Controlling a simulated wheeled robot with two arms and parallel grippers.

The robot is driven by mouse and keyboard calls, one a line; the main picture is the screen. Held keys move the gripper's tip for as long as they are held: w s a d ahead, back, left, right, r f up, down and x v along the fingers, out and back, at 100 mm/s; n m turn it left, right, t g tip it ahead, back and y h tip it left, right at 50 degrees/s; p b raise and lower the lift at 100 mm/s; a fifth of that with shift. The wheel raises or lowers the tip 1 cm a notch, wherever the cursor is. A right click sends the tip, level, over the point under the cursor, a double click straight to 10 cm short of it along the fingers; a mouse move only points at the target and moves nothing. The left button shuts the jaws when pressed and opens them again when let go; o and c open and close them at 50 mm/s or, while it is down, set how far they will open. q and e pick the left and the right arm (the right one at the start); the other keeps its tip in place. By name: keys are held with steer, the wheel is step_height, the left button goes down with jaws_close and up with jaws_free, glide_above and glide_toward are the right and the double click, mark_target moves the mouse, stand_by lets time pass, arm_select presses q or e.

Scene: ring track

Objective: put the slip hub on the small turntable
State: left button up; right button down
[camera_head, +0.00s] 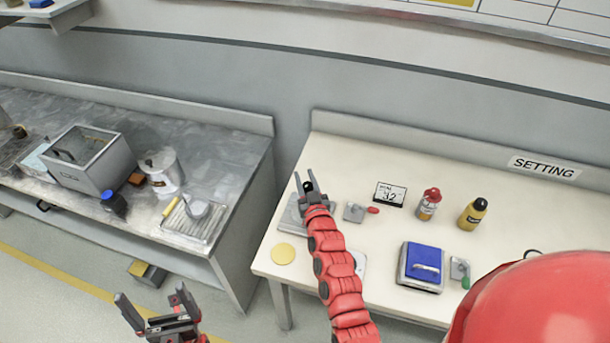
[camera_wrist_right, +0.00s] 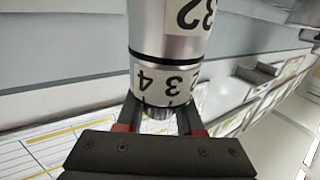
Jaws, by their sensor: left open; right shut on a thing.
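My right gripper (camera_head: 308,188) is over the right table. In the right wrist view the right gripper (camera_wrist_right: 160,125) is shut on a silver cylinder with black numbers, which looks like the slip hub (camera_wrist_right: 164,72); the numbers appear upside down. In the head view the gripper mostly hides it. A grey plate (camera_head: 290,217) lies under or just behind that gripper; contact cannot be told. A flat yellow disc (camera_head: 283,253) lies near the table's left edge. I cannot tell which is the small turntable. My left gripper (camera_head: 158,315) is open and empty, low above the floor.
The right table (camera_head: 340,150) also bears a lever block (camera_head: 354,212), a number card (camera_head: 390,194), bottles (camera_head: 472,213) and a blue-topped box (camera_head: 421,266). The left bench (camera_head: 228,150) holds a grey box and a pot. A gap separates them.

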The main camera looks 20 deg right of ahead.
steer(key=shift+f, duration=0.1)
steer(key=shift+f+b, duration=0.15)
steer(key=shift+b, duration=0.15)
steer(key=c, duration=0.5)
jaws_free()
steer(key=shift+c, duration=0.2)
